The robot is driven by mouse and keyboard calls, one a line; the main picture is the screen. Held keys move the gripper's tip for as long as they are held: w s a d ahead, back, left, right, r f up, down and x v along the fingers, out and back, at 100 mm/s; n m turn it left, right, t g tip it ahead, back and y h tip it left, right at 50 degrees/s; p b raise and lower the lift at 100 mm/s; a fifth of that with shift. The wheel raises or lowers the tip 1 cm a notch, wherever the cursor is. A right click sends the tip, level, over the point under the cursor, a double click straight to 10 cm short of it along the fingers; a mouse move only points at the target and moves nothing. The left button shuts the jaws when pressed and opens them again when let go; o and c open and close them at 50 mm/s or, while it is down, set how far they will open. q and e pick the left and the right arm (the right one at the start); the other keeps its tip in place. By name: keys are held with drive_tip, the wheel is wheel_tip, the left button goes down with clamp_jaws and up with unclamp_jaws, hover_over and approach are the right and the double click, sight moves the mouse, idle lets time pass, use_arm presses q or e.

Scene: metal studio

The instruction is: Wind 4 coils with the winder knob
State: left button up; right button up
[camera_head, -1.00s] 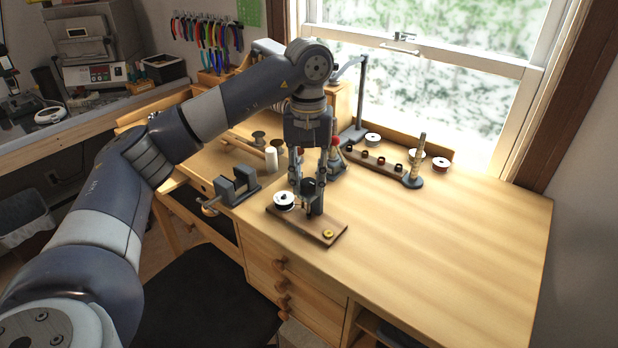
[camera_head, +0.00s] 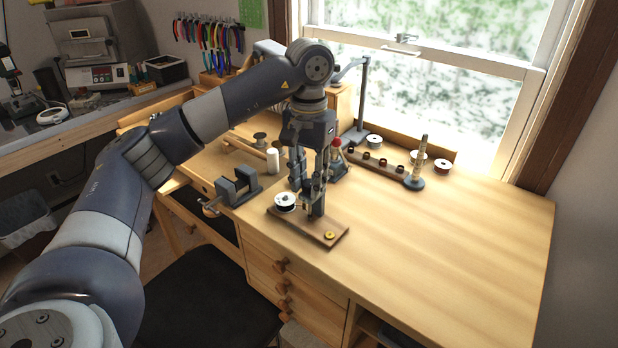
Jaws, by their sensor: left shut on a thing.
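The coil winder stands on a small brown wooden board (camera_head: 310,229) near the bench's front edge. A white-flanged spool (camera_head: 286,201) sits on the board's left part, and a small yellow disc (camera_head: 329,235) lies at its right end. A dark upright post (camera_head: 317,206) rises between them. My left gripper (camera_head: 308,184) points down over the back of the board, its fingers around the top of the winder, shut on the winder knob. The knob itself is hidden between the fingers, and the wound coils are too small to count. My right gripper is out of view.
A grey vise (camera_head: 236,187) stands just left of the board. Behind are a white cylinder (camera_head: 272,161), a red-topped item (camera_head: 336,142), a ring mandrel (camera_head: 416,166) and a rack of spools. The bench top (camera_head: 450,235) is clear to the right.

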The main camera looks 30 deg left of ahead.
sight(309, 183)
use_arm(q)
drive_tip(key=shift+r, duration=0.15)
drive_tip(key=o, duration=1)
drive_tip(key=shift+o, duration=0.2)
wheel_tip(309, 183, up, 12)
